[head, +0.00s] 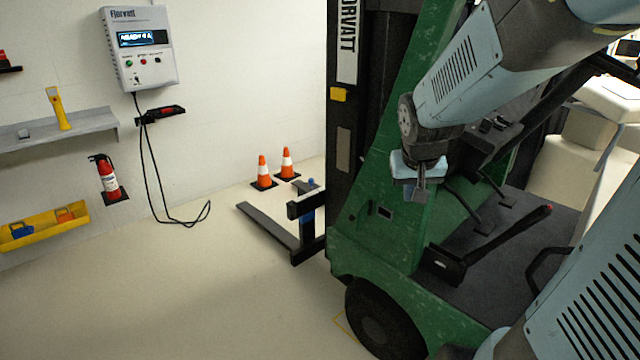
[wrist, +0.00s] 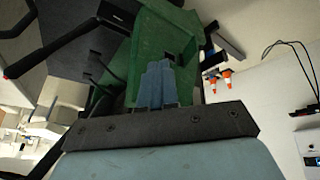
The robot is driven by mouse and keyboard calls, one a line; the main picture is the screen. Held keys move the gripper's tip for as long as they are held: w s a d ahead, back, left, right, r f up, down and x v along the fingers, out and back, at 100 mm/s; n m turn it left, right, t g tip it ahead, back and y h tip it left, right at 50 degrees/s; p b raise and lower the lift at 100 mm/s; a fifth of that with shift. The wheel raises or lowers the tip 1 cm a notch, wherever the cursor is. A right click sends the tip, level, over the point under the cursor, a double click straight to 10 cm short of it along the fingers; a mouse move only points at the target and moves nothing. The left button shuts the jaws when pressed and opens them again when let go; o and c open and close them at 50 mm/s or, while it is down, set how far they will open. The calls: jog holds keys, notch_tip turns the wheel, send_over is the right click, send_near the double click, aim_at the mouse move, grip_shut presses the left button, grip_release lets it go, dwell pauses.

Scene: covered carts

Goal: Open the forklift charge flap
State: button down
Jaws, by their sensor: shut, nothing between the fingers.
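The green forklift (head: 370,235) stands right of centre, its mast to the left. A small dark rectangular fitting (head: 384,211) with a paler middle sits on its green side; it may be the charge flap or its handle, and I cannot tell if it is open. My gripper (head: 416,194) is shut and empty, pointing down in front of the green body, up and to the right of that fitting. In the wrist view, my shut fingers (wrist: 157,68) point at a green panel (wrist: 148,38), with a small slot-like detail just past the tips. Contact cannot be made out.
The driver's deck (head: 510,235) with pedals and a red-tipped lever (head: 548,208) lies right of the gripper. A wall charger (head: 142,48) with a hanging cable, a shelf (head: 60,128) and an extinguisher (head: 108,180) are at left. Two cones (head: 263,172) stand behind the forks. The left floor is clear.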

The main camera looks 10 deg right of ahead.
jog(key=w+d+f+m+y, duration=0.1)
jog(key=w+d+f, duration=0.1)
jog(key=w+f, duration=0.7)
jog(key=m+t+y, duration=0.2)
jog(key=m+y, duration=0.1)
send_near(360, 225)
notch_tip(360, 225, down, 4)
jog(key=w+d, duration=0.1)
jog(key=w, duration=0.1)
jog(key=shift+w+a+r, duration=0.15)
jog(key=shift+w+a, duration=0.2)
jog(key=shift+a, duration=0.5)
